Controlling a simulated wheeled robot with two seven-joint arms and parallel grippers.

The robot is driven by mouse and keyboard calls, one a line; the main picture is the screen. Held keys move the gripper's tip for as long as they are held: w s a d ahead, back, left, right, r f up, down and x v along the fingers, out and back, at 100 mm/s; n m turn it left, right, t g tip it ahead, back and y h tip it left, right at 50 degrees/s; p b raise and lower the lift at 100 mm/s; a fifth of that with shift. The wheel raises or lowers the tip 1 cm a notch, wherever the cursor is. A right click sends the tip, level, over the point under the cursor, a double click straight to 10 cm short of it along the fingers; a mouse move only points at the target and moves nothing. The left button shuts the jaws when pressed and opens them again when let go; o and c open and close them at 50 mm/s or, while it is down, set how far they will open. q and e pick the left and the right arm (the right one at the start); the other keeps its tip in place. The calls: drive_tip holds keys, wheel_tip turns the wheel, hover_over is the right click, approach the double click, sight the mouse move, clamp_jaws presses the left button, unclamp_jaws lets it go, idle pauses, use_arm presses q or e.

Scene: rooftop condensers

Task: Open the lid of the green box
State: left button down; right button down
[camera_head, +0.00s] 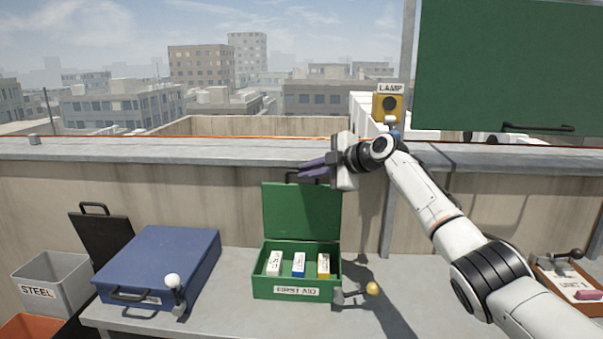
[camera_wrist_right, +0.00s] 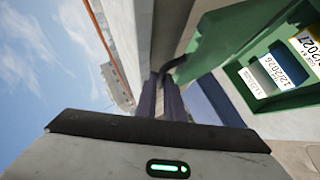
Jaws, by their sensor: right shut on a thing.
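The green box (camera_head: 263,287), labelled FIRST AID, stands on the grey bench with its lid (camera_head: 301,210) raised upright at the back. Several small labelled packs (camera_head: 298,264) stand inside, and they also show in the right wrist view (camera_wrist_right: 270,75). My right gripper (camera_head: 303,170) is at the top edge of the lid, its purple fingers shut on the dark lid handle (camera_head: 290,178). The handle also shows between the fingers in the right wrist view (camera_wrist_right: 172,68). A lever with a yellow knob (camera_head: 372,288) is at the box's front right. My left gripper is not in view.
A closed blue case (camera_head: 160,262) with a white-knobbed lever (camera_head: 174,283) lies left on the bench. A grey STEEL bin (camera_head: 55,285) is farther left. A parapet wall (camera_head: 130,150) runs behind. A tray (camera_head: 575,285) sits at the right. A yellow lamp box (camera_head: 388,108) stands behind my arm.

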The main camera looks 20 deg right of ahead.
drive_tip(key=shift+r, duration=0.5)
drive_tip(key=c, duration=1.9)
unclamp_jaws()
drive_tip(key=shift+o, duration=0.2)
drive_tip(key=shift+f, duration=0.15)
drive_tip(key=shift+f, duration=0.1)
drive_tip(key=b+v, duration=0.2)
drive_tip(key=v, duration=0.8)
drive_tip(key=shift+s, duration=0.25)
